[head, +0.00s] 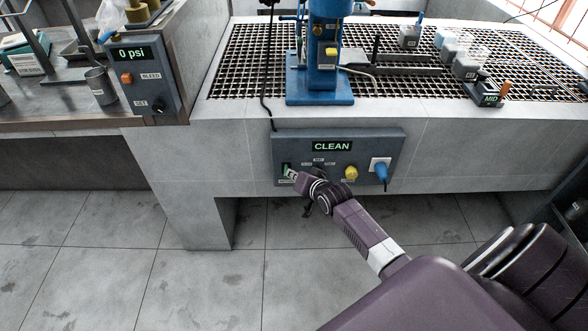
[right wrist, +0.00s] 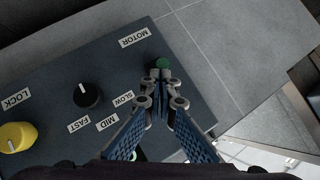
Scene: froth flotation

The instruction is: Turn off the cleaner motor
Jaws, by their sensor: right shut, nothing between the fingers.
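The cleaner's grey control panel (head: 390,140) is on the front of the grey counter, with a lit green "CLEAN" display (head: 332,146). A green motor switch (head: 286,168) is at its left end. In the right wrist view the green switch (right wrist: 162,62) shows by the "MOTOR" label (right wrist: 134,37), just beyond my fingertips. My right gripper (head: 292,176) is shut and empty, with its tips at or very close to the switch; I cannot tell whether they touch. The lower part of the switch is hidden by the fingers. My left gripper is not in view.
A black speed knob (right wrist: 88,94) and a yellow lock knob (head: 350,172) are beside the switch. A blue plug (head: 381,172) is in a socket at the right. A blue stand (head: 320,90) is on the grating above. A "0 psi" box (head: 140,80) is at the upper left.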

